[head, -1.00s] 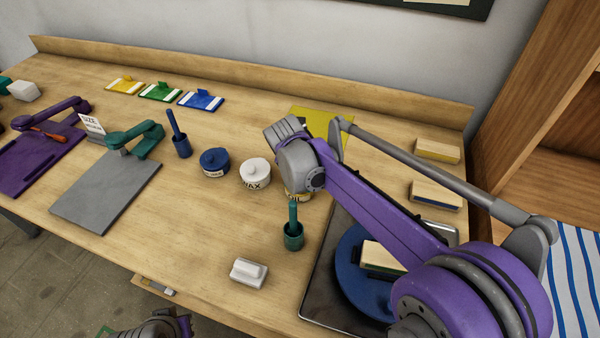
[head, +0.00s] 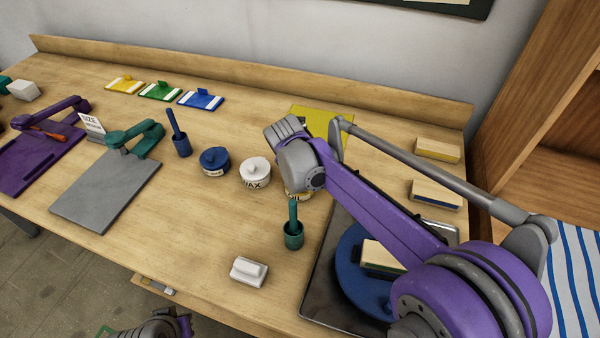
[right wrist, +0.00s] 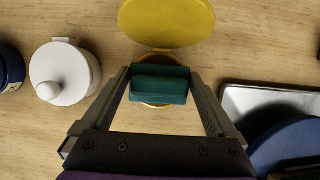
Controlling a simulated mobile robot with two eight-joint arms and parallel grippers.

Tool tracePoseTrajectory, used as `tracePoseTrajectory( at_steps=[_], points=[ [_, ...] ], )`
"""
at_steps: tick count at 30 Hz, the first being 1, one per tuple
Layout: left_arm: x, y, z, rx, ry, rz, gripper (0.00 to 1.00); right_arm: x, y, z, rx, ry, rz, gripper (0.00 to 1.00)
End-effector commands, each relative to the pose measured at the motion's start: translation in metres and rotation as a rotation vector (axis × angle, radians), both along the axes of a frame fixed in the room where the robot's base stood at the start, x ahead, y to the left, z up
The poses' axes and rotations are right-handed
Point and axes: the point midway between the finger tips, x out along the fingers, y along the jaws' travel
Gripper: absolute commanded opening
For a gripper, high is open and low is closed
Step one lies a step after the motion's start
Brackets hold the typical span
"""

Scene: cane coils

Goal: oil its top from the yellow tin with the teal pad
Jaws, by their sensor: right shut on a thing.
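The teal pad (right wrist: 160,84) is between the fingers of my right gripper (right wrist: 160,92), which is shut on it. In the right wrist view the pad is over the mouth of the yellow tin (right wrist: 164,104) and covers most of it. I cannot tell if it touches the inside. The tin's round yellow lid (right wrist: 168,22) stands open behind. In the head view only a little of the tin (head: 296,196) shows past my right arm, which hides the pad and fingertips. My left gripper (head: 160,328) is partly in view at the bottom edge; its fingers are unclear.
A white wax tin (head: 255,174) and a blue tin (head: 214,162) stand left of the yellow tin. A teal cup with a handle (head: 293,236) is in front. A dark tray (head: 319,290) holds a blue round piece (head: 352,250) and a block. Bare tabletop lies front left.

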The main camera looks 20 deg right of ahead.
Motion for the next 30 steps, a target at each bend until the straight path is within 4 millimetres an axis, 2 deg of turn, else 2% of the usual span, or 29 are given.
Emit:
tracePoseTrajectory(
  at_steps=[8, 30],
  points=[
    [0.001, 0.0, 0.003, 0.0, -0.001, 0.0, 0.0, -0.001, 0.0, 0.003, 0.001, 0.003, -0.001, 0.49],
    [0.012, 0.0, 0.046, 0.0, -0.022, 0.0, 0.0, 0.0, 0.0, 0.064, 0.001, 0.001, 0.0, 0.49]
  ],
)
